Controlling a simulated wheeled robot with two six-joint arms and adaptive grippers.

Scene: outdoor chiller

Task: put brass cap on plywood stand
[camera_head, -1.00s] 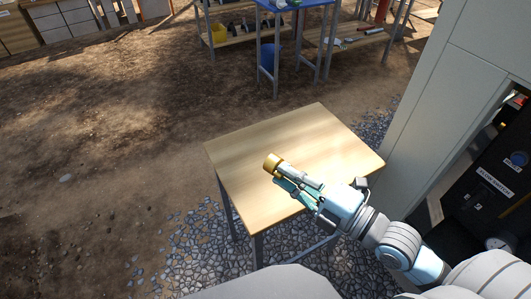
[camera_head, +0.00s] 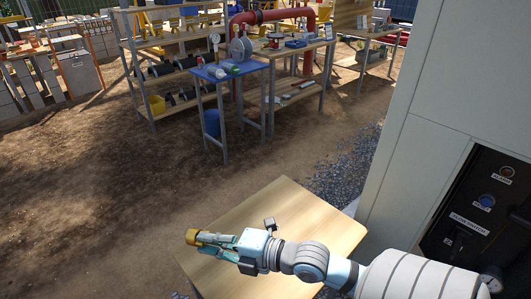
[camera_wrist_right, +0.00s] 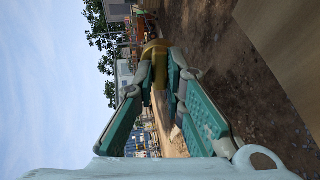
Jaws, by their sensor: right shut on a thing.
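The brass cap (camera_head: 192,237) is a short golden cylinder at the tips of my right gripper (camera_head: 205,240). The gripper is shut on it and holds it near the left edge of the plywood stand (camera_head: 300,212), a small table with a pale wood top. In the right wrist view the cap (camera_wrist_right: 155,47) sits between the fingertips (camera_wrist_right: 160,68), and part of the wooden top (camera_wrist_right: 285,45) shows at the upper right. The cap appears raised off the top, but the gap cannot be judged. My left gripper is not in view.
A grey cabinet (camera_head: 400,130) with a dark switch panel (camera_head: 480,205) stands right of the stand. Open dirt ground lies left of the stand.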

